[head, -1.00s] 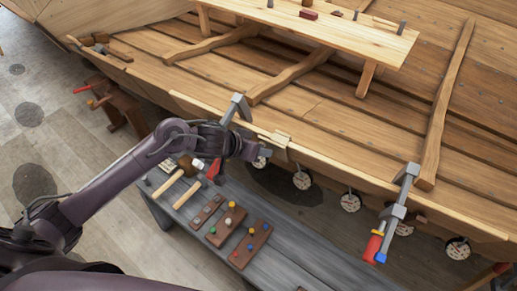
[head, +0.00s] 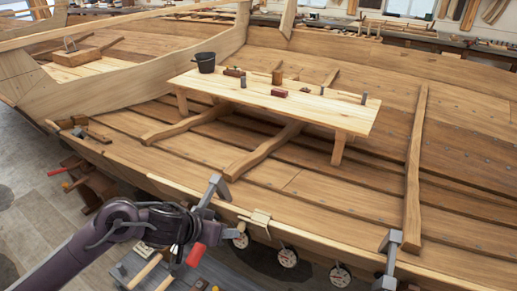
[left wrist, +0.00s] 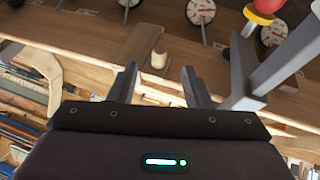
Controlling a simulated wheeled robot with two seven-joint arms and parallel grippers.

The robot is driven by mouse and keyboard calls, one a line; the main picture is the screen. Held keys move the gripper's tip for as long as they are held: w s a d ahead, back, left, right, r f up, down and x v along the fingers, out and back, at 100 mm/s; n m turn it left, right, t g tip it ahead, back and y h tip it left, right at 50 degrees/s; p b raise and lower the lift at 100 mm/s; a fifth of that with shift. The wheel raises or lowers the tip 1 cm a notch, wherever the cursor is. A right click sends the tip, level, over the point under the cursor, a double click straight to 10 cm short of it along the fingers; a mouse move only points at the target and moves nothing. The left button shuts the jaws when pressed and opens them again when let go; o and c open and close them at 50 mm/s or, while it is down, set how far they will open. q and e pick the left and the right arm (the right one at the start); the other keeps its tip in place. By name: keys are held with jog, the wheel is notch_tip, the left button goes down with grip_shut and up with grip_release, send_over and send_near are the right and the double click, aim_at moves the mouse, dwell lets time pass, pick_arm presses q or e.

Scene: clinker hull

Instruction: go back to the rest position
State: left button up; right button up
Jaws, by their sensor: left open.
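My left arm comes in from the lower left in the head view. My left gripper (head: 228,233) is beside the hull's near edge, close to a grey clamp (head: 212,192) with a red handle; the arm partly hides the clamp. In the left wrist view the two fingers of the gripper (left wrist: 162,84) stand apart, with nothing held between them. A wooden piece (left wrist: 132,48) with a pale peg lies beyond the fingertips, apart from them as far as I can tell. My right gripper is in neither view.
The hull edge (head: 310,235) runs just beyond the gripper. A second clamp (head: 388,250) is on it to the right. Round dials (head: 287,257) hang below the edge. A low grey bench (head: 215,272) stands under the arm.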

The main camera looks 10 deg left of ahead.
pick_arm(q)
jog(key=s+d+t+y, duration=0.1)
jog(key=s+d+t, duration=0.1)
jog(key=d, duration=0.2)
jog(key=s+a+f+g+y, duration=0.2)
jog(key=s+a+g, duration=0.1)
jog(key=s, duration=0.5)
jog(key=s+a+f+g+y, duration=0.2)
jog(key=s+a+f+g, duration=0.1)
jog(key=s, duration=0.5)
notch_tip(320, 180, down, 33)
jog(key=s+g+b, duration=0.1)
jog(key=s+b, duration=0.1)
jog(key=s+a+f+g+b, duration=0.1)
jog(key=s+a+f, duration=0.2)
jog(key=s+f, duration=1.5)
jog(key=shift+s+f+b, duration=0.4)
jog(key=shift+s, duration=0.15)
